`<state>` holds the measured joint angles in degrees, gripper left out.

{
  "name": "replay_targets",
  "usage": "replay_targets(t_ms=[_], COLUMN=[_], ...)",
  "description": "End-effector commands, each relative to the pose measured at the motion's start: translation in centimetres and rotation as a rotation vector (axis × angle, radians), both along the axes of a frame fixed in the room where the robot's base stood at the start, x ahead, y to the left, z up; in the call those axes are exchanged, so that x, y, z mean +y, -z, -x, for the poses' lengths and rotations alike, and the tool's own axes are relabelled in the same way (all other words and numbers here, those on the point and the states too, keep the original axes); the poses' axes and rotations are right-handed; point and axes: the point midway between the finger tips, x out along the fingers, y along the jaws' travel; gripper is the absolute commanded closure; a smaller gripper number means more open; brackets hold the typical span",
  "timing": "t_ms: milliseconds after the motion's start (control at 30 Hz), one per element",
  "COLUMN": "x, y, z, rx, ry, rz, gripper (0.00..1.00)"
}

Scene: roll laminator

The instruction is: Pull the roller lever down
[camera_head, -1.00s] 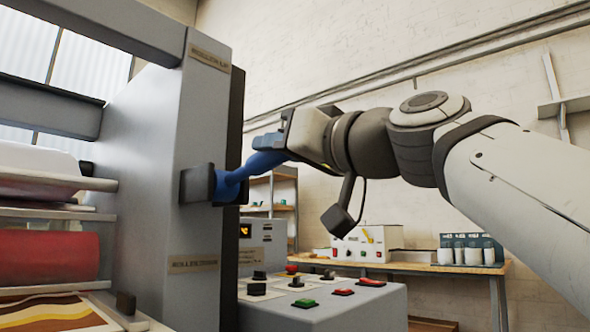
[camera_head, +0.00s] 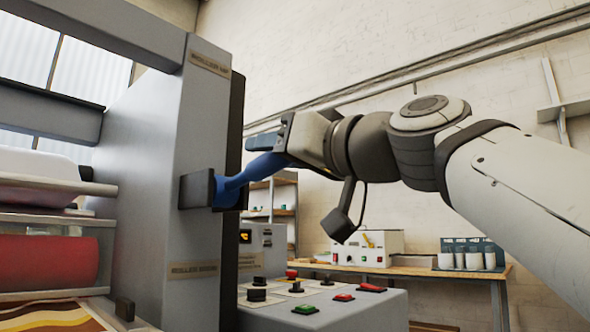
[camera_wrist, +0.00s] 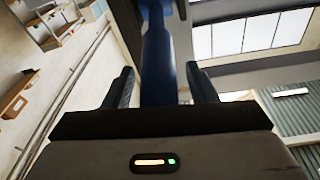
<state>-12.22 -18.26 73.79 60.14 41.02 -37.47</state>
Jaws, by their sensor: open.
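The blue roller lever (camera_head: 235,186) comes out of a dark mount on the side post of the laminator (camera_head: 145,150) and slants up to the right. My gripper (camera_head: 268,146) is at the lever's outer end. In the wrist view the blue lever (camera_wrist: 159,62) runs between the two dark fingers of my gripper (camera_wrist: 160,88), with a gap on each side. The fingers are open. The label at the top of the post reads like "ROLLER UP" (camera_head: 210,62); a lower label (camera_head: 194,269) is blurred.
A control panel (camera_head: 345,312) with several coloured buttons and knobs stands below my gripper. A wooden bench (camera_head: 410,271) with a white box (camera_head: 368,249) and several cups is behind. A red roller (camera_head: 48,263) sits inside the laminator at left.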

Motion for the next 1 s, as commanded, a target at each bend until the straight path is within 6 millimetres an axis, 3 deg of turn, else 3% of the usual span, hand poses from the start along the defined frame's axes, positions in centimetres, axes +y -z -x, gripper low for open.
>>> replay_targets(t_ms=[300, 500, 1000], x=[0.0, 0.0, 0.0], y=[-6.0, -8.8, -9.6], z=[0.0, 0.0, 0.1], rx=[-0.002, -0.001, 0.000], ry=[0.000, 0.000, 0.000], rz=[0.001, 0.001, 0.001], gripper=[0.49, 0.49, 0.49])
